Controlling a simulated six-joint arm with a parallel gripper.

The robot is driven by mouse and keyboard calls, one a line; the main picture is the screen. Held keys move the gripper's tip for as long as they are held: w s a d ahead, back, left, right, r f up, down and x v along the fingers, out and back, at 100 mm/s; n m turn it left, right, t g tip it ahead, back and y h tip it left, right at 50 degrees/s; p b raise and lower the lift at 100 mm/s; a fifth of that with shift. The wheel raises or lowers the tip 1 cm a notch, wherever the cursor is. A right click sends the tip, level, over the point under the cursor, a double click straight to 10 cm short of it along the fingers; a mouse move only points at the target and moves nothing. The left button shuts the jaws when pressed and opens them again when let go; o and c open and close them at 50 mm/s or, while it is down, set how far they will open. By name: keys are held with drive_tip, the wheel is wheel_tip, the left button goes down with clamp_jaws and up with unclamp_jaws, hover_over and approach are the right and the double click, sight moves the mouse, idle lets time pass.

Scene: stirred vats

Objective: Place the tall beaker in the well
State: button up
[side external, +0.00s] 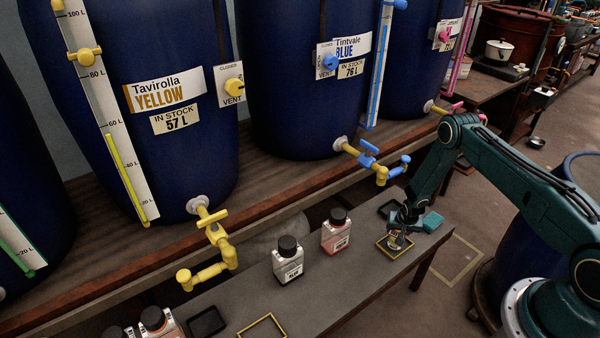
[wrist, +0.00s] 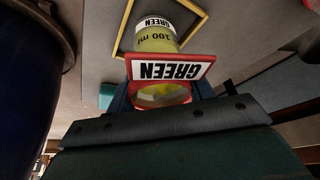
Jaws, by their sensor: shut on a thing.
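My gripper (side external: 402,219) points down over the bench, shut on a small beaker (side external: 394,241). In the wrist view the beaker (wrist: 156,40) is clear with yellowish contents and reads "100 ml" and "GREEN". A red-edged white "GREEN" plate (wrist: 170,70) and a red rim are at its near end, between my gripper's fingers (wrist: 162,96). A yellow-edged square frame (side external: 381,248) lies around or just under the beaker in the side view; it also shows behind the beaker in the wrist view (wrist: 124,28). I cannot tell whether the beaker touches the bench.
Another yellow frame (side external: 243,327) and black tray (side external: 207,322) lie nearer. Vat taps (side external: 381,174) overhang the bench's back edge.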

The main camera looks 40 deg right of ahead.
drive_tip(key=shift+f, duration=0.1)
drive_tip(key=o, duration=1)
drive_tip(key=shift+o, duration=0.2)
drive_tip(key=shift+v, duration=6.1)
